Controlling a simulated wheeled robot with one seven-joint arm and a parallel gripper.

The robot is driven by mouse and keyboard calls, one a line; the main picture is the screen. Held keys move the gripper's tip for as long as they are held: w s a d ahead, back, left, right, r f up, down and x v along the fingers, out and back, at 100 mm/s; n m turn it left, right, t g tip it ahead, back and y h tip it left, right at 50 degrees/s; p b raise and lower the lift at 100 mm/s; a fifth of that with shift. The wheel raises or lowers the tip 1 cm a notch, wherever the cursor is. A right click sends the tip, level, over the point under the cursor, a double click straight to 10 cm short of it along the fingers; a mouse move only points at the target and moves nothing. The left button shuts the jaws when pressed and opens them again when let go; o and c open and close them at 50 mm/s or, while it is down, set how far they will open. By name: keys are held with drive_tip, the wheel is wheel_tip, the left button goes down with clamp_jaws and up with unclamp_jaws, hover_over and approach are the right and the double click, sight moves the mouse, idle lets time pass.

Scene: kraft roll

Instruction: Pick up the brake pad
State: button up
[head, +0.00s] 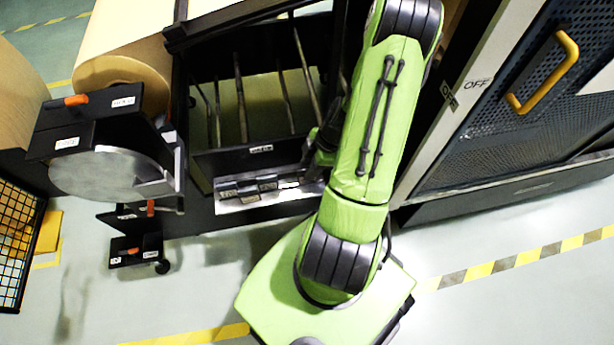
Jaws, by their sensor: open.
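Several small dark and grey blocks lie in a row on a silver tray (235,206) at the foot of the black rack; one of these may be the brake pad (249,194), but they are too small to tell apart. My green arm reaches up over the right end of the tray. My gripper (317,163) shows only in part, dark, at the arm's left edge just above and right of the row. It is open, and nothing shows between its fingers. The arm hides the rest of it and whatever lies behind.
A black rack (222,163) with upright rods rises behind the tray. Left stand large kraft rolls (125,75) and a roll holder with black plates (95,105). Right is a cabinet with a yellow handle (545,72). The pale floor (480,240) in front is mostly clear.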

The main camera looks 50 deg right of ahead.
clamp_jaws()
idle(0.5)
